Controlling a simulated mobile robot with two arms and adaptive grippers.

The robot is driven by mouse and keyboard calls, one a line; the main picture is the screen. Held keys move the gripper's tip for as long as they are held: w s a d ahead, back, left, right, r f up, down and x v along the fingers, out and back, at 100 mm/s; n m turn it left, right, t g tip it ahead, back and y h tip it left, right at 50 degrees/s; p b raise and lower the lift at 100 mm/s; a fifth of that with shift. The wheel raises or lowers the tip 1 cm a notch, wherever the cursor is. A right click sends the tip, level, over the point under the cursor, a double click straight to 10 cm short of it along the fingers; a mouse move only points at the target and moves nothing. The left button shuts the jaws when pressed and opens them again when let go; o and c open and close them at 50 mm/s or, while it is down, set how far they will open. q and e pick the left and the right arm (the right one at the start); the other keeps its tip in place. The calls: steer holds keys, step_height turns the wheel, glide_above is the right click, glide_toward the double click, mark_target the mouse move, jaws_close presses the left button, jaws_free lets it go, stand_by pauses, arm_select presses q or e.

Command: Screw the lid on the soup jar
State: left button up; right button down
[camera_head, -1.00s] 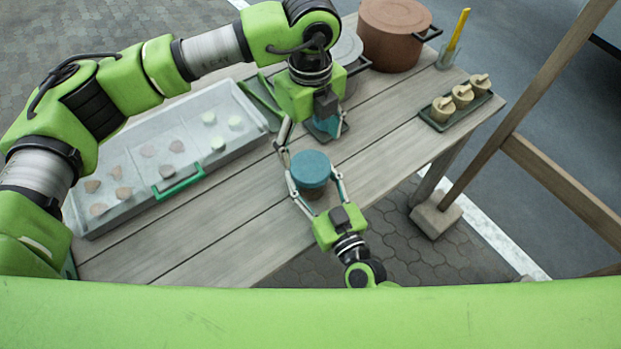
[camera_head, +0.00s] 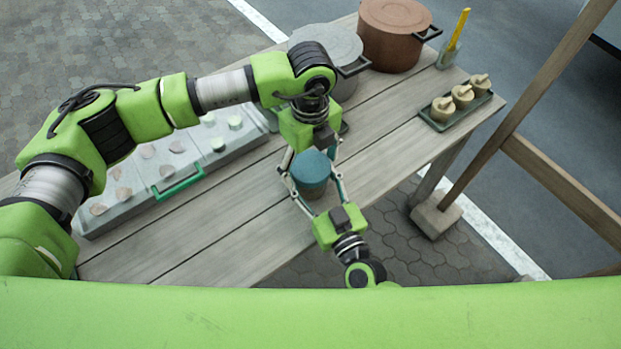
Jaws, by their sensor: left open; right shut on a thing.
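The soup jar (camera_head: 311,180) stands upright near the table's front edge. Its top is teal, and I cannot tell whether that is the lid or the jar itself. My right gripper (camera_head: 313,188) comes from the front, with its fingers shut around the jar's two sides. My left gripper (camera_head: 308,156) hangs just above and behind the jar, pointing down, with its fingers open near the teal top. Its palm partly covers the back of the top, and whether the fingers touch it is hard to tell.
A grey tray with a green handle (camera_head: 178,186) and several pale discs lies at left. A grey pot (camera_head: 330,48) and a brown pot (camera_head: 393,35) stand at the back.

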arm_select(q)
steer(key=c, duration=1.2)
steer(key=shift+o, duration=0.2)
steer(key=m, duration=0.8)
steer(key=shift+m, duration=0.3)
steer(key=m, duration=1.8)
steer(key=shift+f, duration=0.1)
steer(key=m, duration=0.4)
steer(key=shift+m, duration=0.3)
steer(key=m, duration=0.4)
steer(key=o, duration=1.2)
steer(key=shift+o, duration=0.2)
